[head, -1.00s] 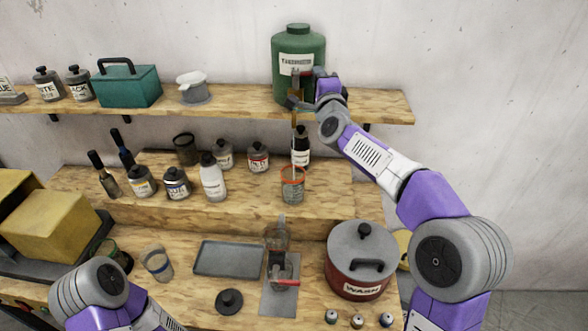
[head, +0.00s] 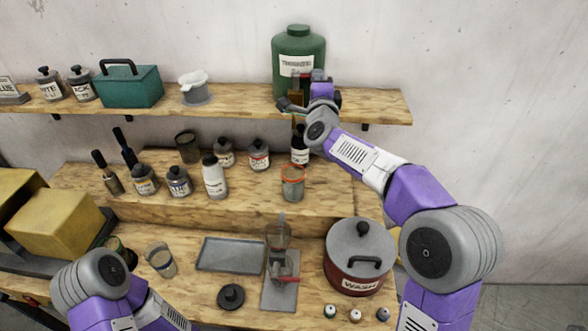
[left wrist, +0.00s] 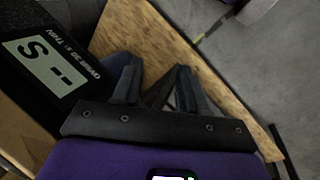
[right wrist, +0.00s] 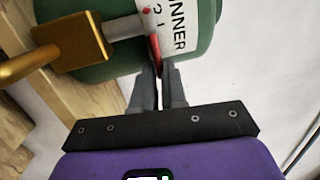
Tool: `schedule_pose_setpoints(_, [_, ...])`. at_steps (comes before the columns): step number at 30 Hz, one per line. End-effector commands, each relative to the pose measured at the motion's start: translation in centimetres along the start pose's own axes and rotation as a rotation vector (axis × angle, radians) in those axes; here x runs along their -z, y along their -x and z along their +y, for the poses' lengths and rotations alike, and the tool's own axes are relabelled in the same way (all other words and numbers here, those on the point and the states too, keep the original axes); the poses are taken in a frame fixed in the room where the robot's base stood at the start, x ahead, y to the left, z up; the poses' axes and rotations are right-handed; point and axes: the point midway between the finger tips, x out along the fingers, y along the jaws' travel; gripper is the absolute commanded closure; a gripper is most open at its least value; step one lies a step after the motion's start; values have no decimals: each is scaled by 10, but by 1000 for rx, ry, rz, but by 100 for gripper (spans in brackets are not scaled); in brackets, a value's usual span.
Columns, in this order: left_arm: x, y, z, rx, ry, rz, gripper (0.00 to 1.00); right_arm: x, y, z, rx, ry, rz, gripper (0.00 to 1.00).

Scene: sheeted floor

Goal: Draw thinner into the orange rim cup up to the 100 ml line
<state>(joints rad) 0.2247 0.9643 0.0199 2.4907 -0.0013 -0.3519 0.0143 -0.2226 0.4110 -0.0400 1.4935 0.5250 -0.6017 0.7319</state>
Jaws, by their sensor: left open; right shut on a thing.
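The green thinner drum (head: 299,48) stands on the upper shelf. In the right wrist view it shows close up (right wrist: 100,65), with a pale pipe and a brass spout (right wrist: 72,54). My right gripper (right wrist: 157,78) is shut on the tap's small red lever (right wrist: 154,52); it is at the drum's front in the head view (head: 306,88). The orange rim cup (head: 293,186) stands upright on the middle step below the tap. Its level and marks are too small to read. My left gripper (left wrist: 157,80) is open and empty in the left wrist view.
Several labelled bottles stand on the step, a dark one (head: 300,157) just behind the cup. Below are a grey tray (head: 230,255), a lidded red WASH pot (head: 357,262) and a clear cup (head: 160,260). A black box with a display (left wrist: 47,65) is near my left gripper.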

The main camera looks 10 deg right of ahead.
Motion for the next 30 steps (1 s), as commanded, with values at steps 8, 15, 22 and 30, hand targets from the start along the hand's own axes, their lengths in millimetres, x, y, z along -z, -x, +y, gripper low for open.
schedule_pose_setpoints(8, [0,1,0,0,0,0,57,-12,2,-1,-1,-1,-20,100])
schedule_pose_setpoints(15, [-1,13,5,0,0,0,57,-15,6,-3,-3,10,53,100])
schedule_pose_setpoints(22, [0,13,5,0,0,0,57,-11,6,0,-2,15,79,64])
schedule_pose_setpoints(30, [-1,13,5,0,0,0,57,-6,6,0,-1,15,88,58])
